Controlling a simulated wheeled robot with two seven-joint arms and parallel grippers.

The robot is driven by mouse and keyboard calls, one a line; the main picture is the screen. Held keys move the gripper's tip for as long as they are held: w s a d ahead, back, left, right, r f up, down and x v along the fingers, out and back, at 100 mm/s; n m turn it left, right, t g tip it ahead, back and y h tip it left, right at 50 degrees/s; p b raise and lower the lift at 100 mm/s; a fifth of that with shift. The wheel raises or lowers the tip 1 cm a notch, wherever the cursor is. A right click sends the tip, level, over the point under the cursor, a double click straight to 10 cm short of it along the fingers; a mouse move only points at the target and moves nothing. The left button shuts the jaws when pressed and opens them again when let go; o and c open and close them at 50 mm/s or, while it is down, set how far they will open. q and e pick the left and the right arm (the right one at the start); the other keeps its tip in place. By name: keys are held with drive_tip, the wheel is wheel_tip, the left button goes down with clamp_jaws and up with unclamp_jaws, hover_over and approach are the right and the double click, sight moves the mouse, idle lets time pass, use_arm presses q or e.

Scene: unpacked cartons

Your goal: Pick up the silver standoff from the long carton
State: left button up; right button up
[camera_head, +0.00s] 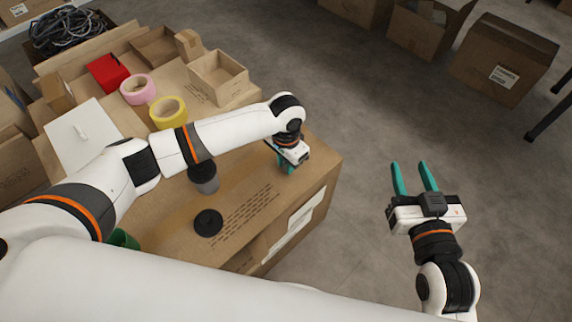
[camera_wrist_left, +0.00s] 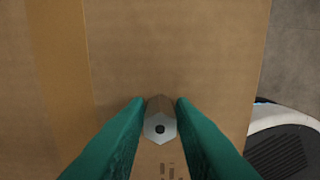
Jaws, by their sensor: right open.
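The silver standoff (camera_wrist_left: 160,128) shows in the left wrist view as a hexagonal end face with a dark centre hole, its body running away toward the carton. My left gripper (camera_wrist_left: 160,108) has its two teal fingers against either side of it, shut on it. In the head view, my left gripper (camera_head: 286,167) points down at the right end of the long carton (camera_head: 245,235) and hides the standoff. I cannot tell whether the standoff touches the carton top. My right gripper (camera_head: 414,178) is open and empty over the floor, right of the carton.
A grey cylinder (camera_head: 204,178), a black disc (camera_head: 208,222) and a green object (camera_head: 123,239) are on the carton. Yellow (camera_head: 168,112) and pink (camera_head: 138,89) tape rolls, a red box (camera_head: 108,73) and an open box (camera_head: 218,77) lie behind.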

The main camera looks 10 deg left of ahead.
use_arm(q)
clamp_jaws()
drive_tip(key=shift+r, duration=0.1)
